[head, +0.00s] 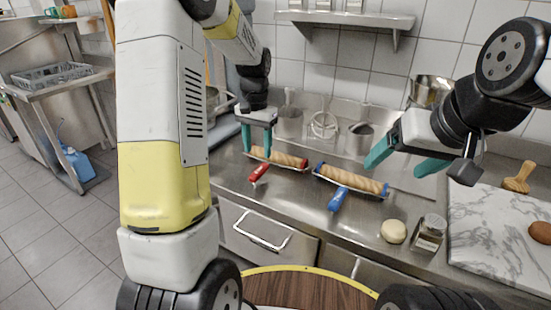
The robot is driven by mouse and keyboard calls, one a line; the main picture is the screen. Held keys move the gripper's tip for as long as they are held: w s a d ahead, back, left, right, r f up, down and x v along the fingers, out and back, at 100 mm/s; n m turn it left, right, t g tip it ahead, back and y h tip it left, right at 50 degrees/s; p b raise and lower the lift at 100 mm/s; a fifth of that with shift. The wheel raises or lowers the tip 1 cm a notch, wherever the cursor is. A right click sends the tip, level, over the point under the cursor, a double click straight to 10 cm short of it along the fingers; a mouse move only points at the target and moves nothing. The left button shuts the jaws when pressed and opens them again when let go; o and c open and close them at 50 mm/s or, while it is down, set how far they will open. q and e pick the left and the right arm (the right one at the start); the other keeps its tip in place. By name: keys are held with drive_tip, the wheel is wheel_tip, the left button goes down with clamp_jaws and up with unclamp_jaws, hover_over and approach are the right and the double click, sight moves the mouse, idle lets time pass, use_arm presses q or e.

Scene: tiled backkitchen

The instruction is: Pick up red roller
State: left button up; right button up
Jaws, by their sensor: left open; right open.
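The red roller (280,157) lies on the steel counter (235,178). It has a tan cylinder and a red handle (259,172) pointing toward the front. My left gripper (257,152) is open, its teal fingers pointing down around the left part of the red roller's cylinder; I cannot tell whether they touch it. A similar roller with a blue handle (339,199) lies just to its right. My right gripper (404,166) is open and empty, above the counter to the right of the blue roller.
A dough ball (393,231) and a glass jar (429,233) stand at the front right, beside a marble board (497,235). Metal containers, including a small pot (359,138), stand at the back by the tiled wall. A wall shelf (345,19) hangs above.

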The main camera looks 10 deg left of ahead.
sight(261, 167)
use_arm(q)
drive_tip(key=f, duration=0.5)
drive_tip(key=d+f, duration=0.1)
drive_tip(key=f, duration=0.2)
drive_tip(key=shift+c, duration=0.4)
clamp_jaws()
drive_tip(key=shift+r, duration=0.1)
idle(0.8)
